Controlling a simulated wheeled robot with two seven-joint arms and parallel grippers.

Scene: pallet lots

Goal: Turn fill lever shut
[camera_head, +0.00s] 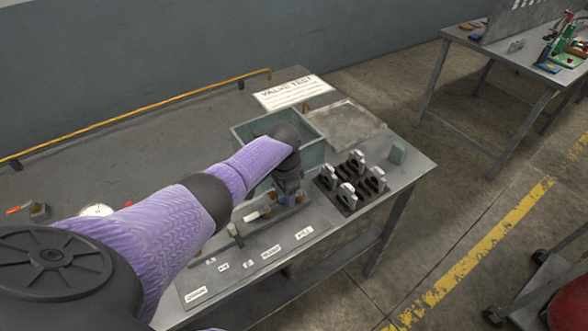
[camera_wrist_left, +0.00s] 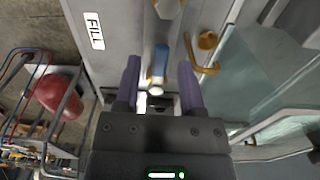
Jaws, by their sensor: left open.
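My left gripper (camera_wrist_left: 160,85) is open, its two purple fingers pointing toward the valve panel. A blue-handled lever (camera_wrist_left: 160,62) shows between the fingers with clear room on both sides; no contact shows. A "FILL" label (camera_wrist_left: 94,30) is on the panel to its left. In the head view my left gripper (camera_head: 288,190) hangs over the right part of the panel and hides most of this lever. My right gripper is not in view.
A teal open bin (camera_head: 243,134) stands just behind the panel, close to my gripper. A black rack (camera_head: 348,196) with several valve pieces is to the right.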

